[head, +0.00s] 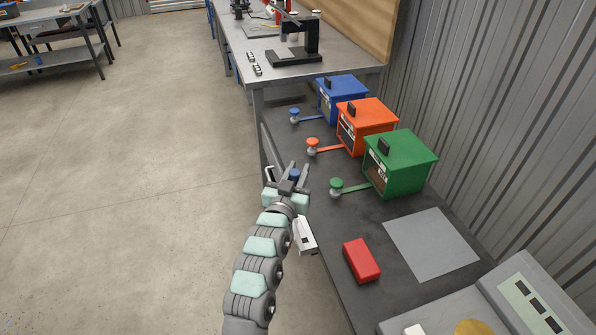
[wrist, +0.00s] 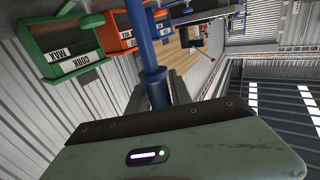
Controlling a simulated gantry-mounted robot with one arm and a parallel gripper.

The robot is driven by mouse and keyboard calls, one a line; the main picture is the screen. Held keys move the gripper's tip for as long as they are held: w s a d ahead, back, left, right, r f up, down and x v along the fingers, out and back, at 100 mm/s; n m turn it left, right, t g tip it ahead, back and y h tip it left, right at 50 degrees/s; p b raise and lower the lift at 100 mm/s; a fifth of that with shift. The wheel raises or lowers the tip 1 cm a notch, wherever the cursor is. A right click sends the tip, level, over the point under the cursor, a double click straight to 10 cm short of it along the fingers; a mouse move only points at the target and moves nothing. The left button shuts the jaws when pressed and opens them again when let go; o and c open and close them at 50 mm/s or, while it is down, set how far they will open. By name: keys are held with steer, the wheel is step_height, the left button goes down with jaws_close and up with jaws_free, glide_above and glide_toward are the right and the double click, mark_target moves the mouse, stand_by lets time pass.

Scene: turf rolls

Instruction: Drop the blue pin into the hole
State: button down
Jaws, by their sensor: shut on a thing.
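My gripper (head: 292,178) is shut on the blue pin (head: 295,174), near the left edge of the dark bench. In the head view only a small blue part of the pin shows between the fingers. In the wrist view the blue pin (wrist: 143,40) is a long rod with a wider collar, running up from between the fingers (wrist: 165,95) past the top of the picture. I cannot make out the hole in either view.
Blue (head: 343,98), orange (head: 368,126) and green (head: 400,163) boxes stand along the dark bench (head: 330,225), each with a knobbed lever pointing left. A red block (head: 361,261) and grey sheet (head: 431,244) lie nearer. A corrugated wall (head: 500,120) bounds the right.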

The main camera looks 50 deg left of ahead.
steer(key=shift+f+b, duration=4.5)
steer(key=shift+f, duration=1.55)
steer(key=c, duration=1.1)
jaws_free()
steer(key=p+v, duration=0.4)
steer(key=v, duration=0.6)
steer(key=shift+s+d, duration=0.2)
steer(key=shift+s, duration=0.15)
